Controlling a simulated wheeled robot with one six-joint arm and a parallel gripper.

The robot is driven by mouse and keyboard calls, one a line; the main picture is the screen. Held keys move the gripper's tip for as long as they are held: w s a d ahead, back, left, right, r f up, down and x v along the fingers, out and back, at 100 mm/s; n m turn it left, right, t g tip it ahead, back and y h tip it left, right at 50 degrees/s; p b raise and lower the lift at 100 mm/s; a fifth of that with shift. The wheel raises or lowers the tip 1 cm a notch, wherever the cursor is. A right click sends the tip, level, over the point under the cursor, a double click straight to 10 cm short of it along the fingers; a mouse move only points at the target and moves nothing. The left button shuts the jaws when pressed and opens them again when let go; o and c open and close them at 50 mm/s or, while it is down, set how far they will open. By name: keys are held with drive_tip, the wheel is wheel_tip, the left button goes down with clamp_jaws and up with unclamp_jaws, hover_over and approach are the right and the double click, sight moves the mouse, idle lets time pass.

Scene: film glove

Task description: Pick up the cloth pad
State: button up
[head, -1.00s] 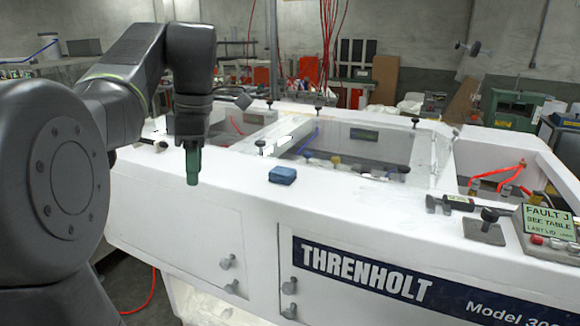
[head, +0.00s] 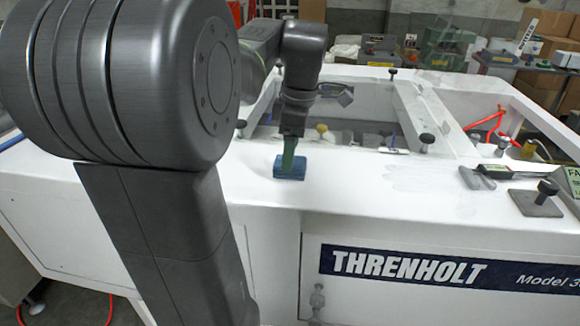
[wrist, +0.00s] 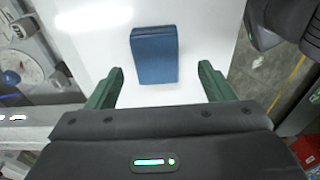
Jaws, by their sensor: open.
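The cloth pad (head: 290,171) is a small blue block lying flat on the white top of the machine, near its front edge. In the wrist view the pad (wrist: 154,54) lies just beyond the fingertips, between the lines of the two green fingers. My gripper (head: 289,155) points down at the pad in the head view, its green fingers overlapping the pad's upper part. In the wrist view my gripper (wrist: 161,72) is open and empty, with its fingers wide apart. I cannot tell the exact height of the fingertips above the surface.
The white machine (head: 400,200) has an open well behind the pad, with black knobs (head: 427,138) along its rim. A grey plate with a knob (head: 537,201) and a grey clamp (head: 478,177) sit to the right. The white surface right of the pad is clear.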

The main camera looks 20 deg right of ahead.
sight(298, 172)
drive_tip(key=f, duration=0.2)
drive_tip(key=shift+w+d+f, duration=0.15)
drive_tip(key=shift+w+f, duration=0.2)
drive_tip(key=shift+w, duration=0.05)
drive_tip(key=shift+s+f, duration=0.25)
drive_tip(key=shift+f, duration=0.25)
drive_tip(key=shift+w, duration=0.1)
drive_tip(key=c, duration=1)
drive_tip(key=shift+c, duration=0.2)
